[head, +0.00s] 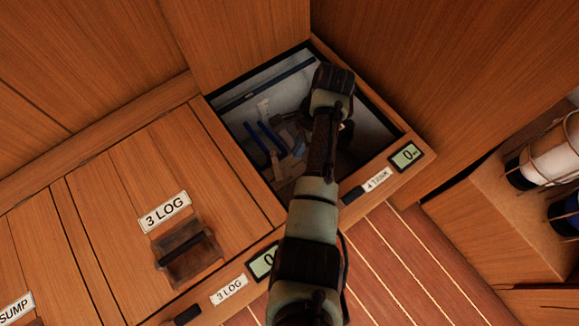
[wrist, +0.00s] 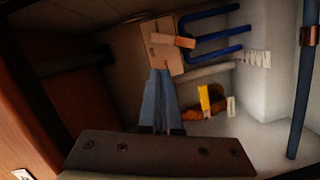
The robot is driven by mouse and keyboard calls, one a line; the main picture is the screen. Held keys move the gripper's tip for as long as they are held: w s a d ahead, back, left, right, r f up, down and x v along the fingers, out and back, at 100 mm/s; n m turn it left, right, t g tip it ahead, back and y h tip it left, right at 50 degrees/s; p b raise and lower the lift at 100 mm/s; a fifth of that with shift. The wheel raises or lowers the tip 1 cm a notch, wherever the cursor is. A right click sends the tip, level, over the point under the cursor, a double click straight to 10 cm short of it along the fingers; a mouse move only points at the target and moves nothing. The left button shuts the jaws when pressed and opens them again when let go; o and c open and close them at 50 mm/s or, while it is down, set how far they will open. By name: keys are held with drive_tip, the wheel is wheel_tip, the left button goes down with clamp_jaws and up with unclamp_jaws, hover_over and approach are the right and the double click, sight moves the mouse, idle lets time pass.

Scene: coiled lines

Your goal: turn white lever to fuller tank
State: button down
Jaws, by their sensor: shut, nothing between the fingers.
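My gripper (wrist: 160,73) shows in the wrist view as two pale blue fingers pressed together, with nothing between them. Its tips overlap the lower edge of a beige plate (wrist: 156,52) in the picture; I cannot tell whether they touch. A pale tan bar (wrist: 172,40) lies across this plate and may be the white lever, but dim light leaves this uncertain. In the head view my arm reaches into the open compartment (head: 371,133), and my gripper is hidden behind it. A gauge marked 4 TANK (head: 405,156) reads 0. I cannot tell which tank is fuller.
Blue pipes (wrist: 215,48), a pale pipe (wrist: 207,73) with a white tag, and a yellow part (wrist: 204,98) crowd the compartment beside the fingers. A blue upright pipe (wrist: 303,90) stands at right. The 3 LOG lid (head: 130,195) is shut. A second gauge (head: 263,262) is partly hidden.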

sight(276, 165)
drive_tip(key=shift+m, duration=0.3)
drive_tip(key=b+x, duration=0.7)
drive_tip(key=x, duration=0.3)
drive_tip(key=shift+s+f, duration=0.1)
drive_tip(key=shift+f, duration=0.05)
drive_tip(key=shift+a+p, duration=0.1)
drive_tip(key=shift+p, duration=0.25)
